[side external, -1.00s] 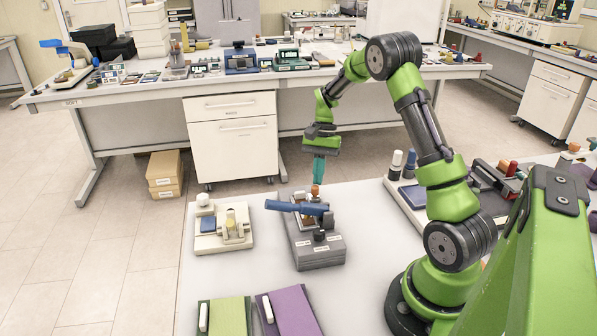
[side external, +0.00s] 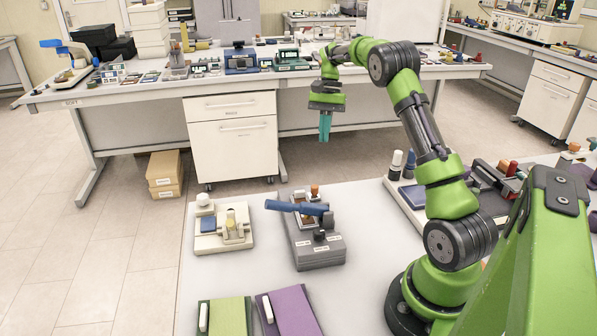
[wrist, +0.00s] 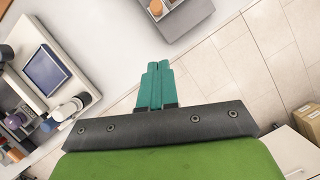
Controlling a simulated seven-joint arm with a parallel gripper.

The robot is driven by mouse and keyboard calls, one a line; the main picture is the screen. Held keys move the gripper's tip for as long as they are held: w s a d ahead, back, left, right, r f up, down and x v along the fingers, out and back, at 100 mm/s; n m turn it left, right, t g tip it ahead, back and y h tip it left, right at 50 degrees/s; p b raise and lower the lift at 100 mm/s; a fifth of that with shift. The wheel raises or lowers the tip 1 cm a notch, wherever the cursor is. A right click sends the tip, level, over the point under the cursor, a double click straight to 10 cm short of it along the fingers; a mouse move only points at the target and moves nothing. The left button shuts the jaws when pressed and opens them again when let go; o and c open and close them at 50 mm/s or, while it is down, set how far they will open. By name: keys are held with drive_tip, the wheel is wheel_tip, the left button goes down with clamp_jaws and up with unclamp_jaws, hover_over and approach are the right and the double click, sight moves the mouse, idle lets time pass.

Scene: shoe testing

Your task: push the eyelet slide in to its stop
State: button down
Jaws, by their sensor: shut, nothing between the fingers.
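A grey device (side external: 320,252) with a blue lever (side external: 297,207) stands on the near white table. At its far end is a small orange-topped knob (side external: 314,190) beside a pale part, which I take to be the eyelet slide. How far in the slide sits is too small to tell. My gripper (side external: 325,139), with teal fingers, is shut and empty, raised well above the knob and apart from it. In the wrist view the fingertips (wrist: 157,65) are together.
A cream device (side external: 222,240) stands left of the grey one. Green (side external: 222,318) and purple (side external: 292,312) blocks lie at the front. A tray with bottles and a blue pad (wrist: 46,68) is to the right in the side view. The air around my gripper is clear.

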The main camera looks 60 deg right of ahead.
sight(315, 185)
drive_tip(key=a+f+n, duration=0.1)
drive_tip(key=f, duration=0.2)
drive_tip(key=w+a+f+n, duration=0.1)
drive_tip(key=f, duration=0.1)
drive_tip(key=a+f+n+g, duration=0.1)
drive_tip(key=f, duration=0.2)
drive_tip(key=shift+w+a+f+n+h, duration=0.2)
drive_tip(key=shift+a+f+n+h, duration=0.1)
drive_tip(key=shift+a, duration=0.05)
drive_tip(key=shift+s+a+f, duration=0.15)
drive_tip(key=shift+s+a, duration=0.45)
drive_tip(key=shift+a, duration=0.2)
drive_tip(key=shift+s+a, duration=0.6)
drive_tip(key=shift+a, duration=0.2)
drive_tip(key=shift+s+a+f, duration=0.1)
drive_tip(key=shift+s+a, duration=0.45)
drive_tip(key=shift+a, duration=0.15)
